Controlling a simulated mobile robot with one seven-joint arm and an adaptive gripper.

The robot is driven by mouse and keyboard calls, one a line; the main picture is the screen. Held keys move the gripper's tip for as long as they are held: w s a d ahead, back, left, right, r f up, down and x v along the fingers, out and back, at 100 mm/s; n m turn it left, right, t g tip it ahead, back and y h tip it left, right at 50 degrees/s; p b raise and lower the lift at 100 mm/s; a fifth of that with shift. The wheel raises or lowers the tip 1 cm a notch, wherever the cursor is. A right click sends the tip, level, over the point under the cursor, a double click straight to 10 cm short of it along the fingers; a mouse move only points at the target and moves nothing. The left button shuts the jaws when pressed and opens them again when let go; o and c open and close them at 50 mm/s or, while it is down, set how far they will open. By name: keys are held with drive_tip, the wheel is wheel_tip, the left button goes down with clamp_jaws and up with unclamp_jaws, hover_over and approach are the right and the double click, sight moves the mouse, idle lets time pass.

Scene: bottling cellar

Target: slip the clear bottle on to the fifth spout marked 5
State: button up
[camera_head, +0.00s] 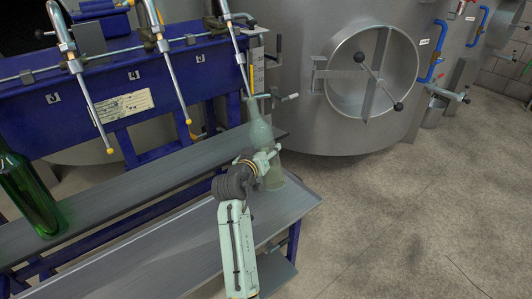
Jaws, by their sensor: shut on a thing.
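The clear bottle (259,133) is pale greenish and stands nearly upright at the right end of the filler, leaning slightly left at the top. My gripper (266,166) is shut on its lower body. No readable 5 shows beside this spout. The bottle's base is over the grey lower shelf (160,256); whether it touches is unclear.
Other spouts (95,110) (174,85) hang to the left from the blue filler frame (25,95). A green bottle (30,195) stands on the grey upper shelf (120,192) at left. A small handle (285,97) juts out beside the clear bottle's neck. A steel tank (310,25) stands behind; the floor at right is clear.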

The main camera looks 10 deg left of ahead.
sight(250, 97)
drive_tip(key=shift+w+a+r+p, duration=0.8)
drive_tip(key=shift+r+p, duration=0.8)
drive_tip(key=shift+r, duration=1)
drive_tip(key=shift+w+a+r+p, duration=0.65)
drive_tip(key=shift+a+r+p, duration=0.65)
drive_tip(key=shift+r, duration=1.25)
drive_tip(key=shift+w+a+r+p, duration=0.7)
drive_tip(key=shift+r+p, duration=1.15)
drive_tip(key=shift+r, duration=0.75)
drive_tip(key=shift+f+b, duration=0.3)
drive_tip(key=shift+b, duration=0.1)
drive_tip(key=shift+w+a+f+m+t+b, duration=0.55)
drive_tip(key=shift+w+a+f+b, duration=0.35)
drive_tip(key=shift+b, duration=1.8)
drive_tip(key=shift+w+a+f+m+t+b, duration=0.35)
drive_tip(key=shift+w+a+f+m+b, duration=0.55)
drive_tip(key=shift+b, duration=1.75)
drive_tip(key=shift+s+a+r+n, duration=0.15)
drive_tip(key=shift+a+r+n, duration=0.1)
drive_tip(key=shift+a+r, duration=0.1)
drive_tip(key=shift+d+f+b, duration=0.1)
drive_tip(key=shift+f+b, duration=0.8)
drive_tip(key=shift+f, duration=0.15)
drive_tip(key=o, duration=1.3)
drive_tip(key=shift+s, duration=0.1)
drive_tip(key=o, duration=0.4)
drive_tip(key=shift+f, duration=0.15)
